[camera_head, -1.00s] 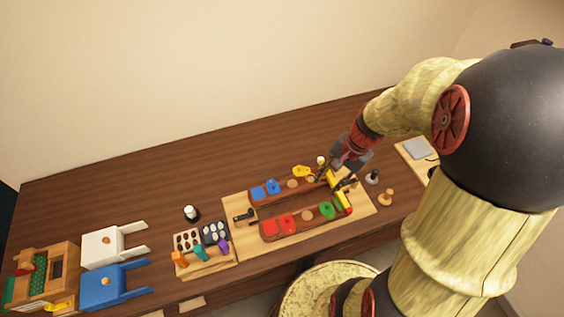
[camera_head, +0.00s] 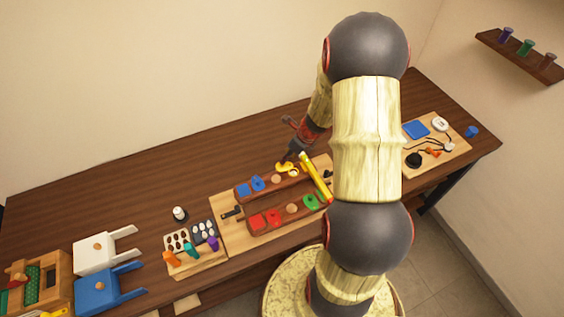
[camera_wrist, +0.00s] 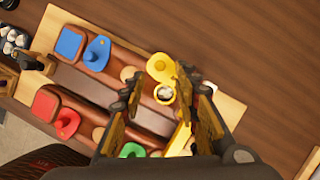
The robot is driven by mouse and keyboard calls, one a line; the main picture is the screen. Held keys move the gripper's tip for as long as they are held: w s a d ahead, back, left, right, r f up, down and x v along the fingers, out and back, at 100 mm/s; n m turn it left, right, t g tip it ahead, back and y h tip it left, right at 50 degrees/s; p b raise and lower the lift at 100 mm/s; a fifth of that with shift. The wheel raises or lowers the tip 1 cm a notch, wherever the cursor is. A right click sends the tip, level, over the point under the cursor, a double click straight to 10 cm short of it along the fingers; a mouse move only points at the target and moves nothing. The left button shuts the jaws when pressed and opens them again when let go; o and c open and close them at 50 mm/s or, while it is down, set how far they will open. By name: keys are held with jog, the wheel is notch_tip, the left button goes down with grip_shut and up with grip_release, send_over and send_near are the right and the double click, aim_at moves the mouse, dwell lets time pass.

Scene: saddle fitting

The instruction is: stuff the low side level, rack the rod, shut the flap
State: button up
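Two brown channelled side pieces lie side by side on a light board: the far one (camera_head: 292,182) and the near one (camera_head: 288,216). A blue flap (camera_head: 258,183) and a yellow flap (camera_head: 284,168) are on the far one; a red flap (camera_head: 273,216) and a green flap (camera_head: 311,202) are on the near one. The yellow rod (camera_head: 315,178) lies slanted across their right ends. My gripper (camera_head: 290,158) is just above the yellow flap. In the wrist view my gripper (camera_wrist: 160,108) has its fingers apart, with a yellow round part (camera_wrist: 165,93) showing between them.
A tray of dark and pale pieces (camera_head: 190,240) with coloured pegs stands to the left. White and blue two-pronged blocks (camera_head: 95,290) are further left. A board with cords and small parts (camera_head: 440,145) is at right. The back of the table is clear.

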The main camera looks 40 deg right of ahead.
jog(key=b+x, duration=0.1)
jog(key=x, duration=0.5)
jog(key=shift+f, duration=0.15)
jog(key=shift+c, duration=1.2)
grip_shut()
